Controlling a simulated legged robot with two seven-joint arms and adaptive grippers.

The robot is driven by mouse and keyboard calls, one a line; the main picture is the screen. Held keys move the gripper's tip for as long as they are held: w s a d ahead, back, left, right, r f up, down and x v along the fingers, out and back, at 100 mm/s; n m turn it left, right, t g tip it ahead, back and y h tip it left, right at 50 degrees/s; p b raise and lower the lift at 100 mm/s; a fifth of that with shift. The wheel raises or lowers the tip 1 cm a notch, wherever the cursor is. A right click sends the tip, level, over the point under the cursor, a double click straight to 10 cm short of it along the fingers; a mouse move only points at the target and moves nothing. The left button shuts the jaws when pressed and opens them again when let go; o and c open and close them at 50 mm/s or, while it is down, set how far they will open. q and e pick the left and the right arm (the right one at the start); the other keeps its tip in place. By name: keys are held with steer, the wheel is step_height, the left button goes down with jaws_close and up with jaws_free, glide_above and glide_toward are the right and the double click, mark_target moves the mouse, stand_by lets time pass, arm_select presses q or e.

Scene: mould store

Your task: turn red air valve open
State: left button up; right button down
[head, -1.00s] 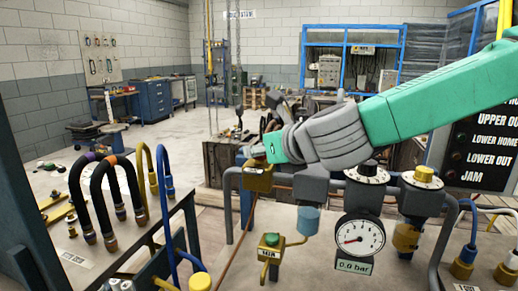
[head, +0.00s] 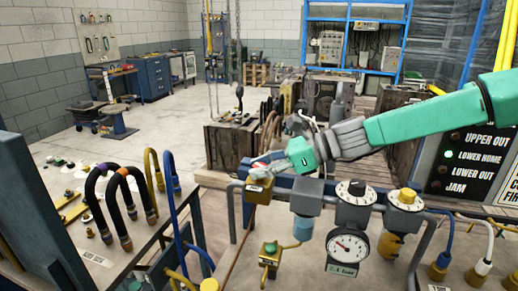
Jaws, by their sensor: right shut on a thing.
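The red air valve (head: 259,164) sits on top of the yellow valve block (head: 259,191) at the left end of the air line. Only a small red part of its handle shows. My right gripper (head: 268,168) is shut on the handle; its fingers are small here and partly cover it. My green right arm comes in from the right. The pressure gauge (head: 348,244) hangs to the right of the valve, and its needle is off its earlier place. Its display (head: 342,269) seems to read about 2.4 bar, though it is blurred. My left gripper is out of view.
A grey filter unit (head: 308,198) and two round-topped regulators (head: 355,204) stand along the line. Black and blue hoses (head: 108,205) rise from the bench at left. At right a lamp panel (head: 470,165) shows a green lamp beside LOWER HOME.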

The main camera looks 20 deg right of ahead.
steer(key=n+g+p, duration=0.2)
steer(key=g, duration=0.1)
steer(key=shift+w+r+n+y, duration=0.15)
steer(key=shift+w+n+y, duration=0.05)
steer(key=shift+n+y, duration=0.1)
steer(key=shift+n+g+p, duration=0.5)
steer(key=shift+n+g, duration=0.3)
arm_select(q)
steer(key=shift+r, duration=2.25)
arm_select(e)
steer(key=shift+s+n+g, duration=0.1)
steer(key=shift+n+g, duration=0.9)
steer(key=shift+g, duration=0.3)
steer(key=c, duration=1.2)
jaws_free()
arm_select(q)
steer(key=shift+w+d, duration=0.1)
arm_select(e)
steer(key=shift+o, duration=0.2)
steer(key=shift+d, duration=0.15)
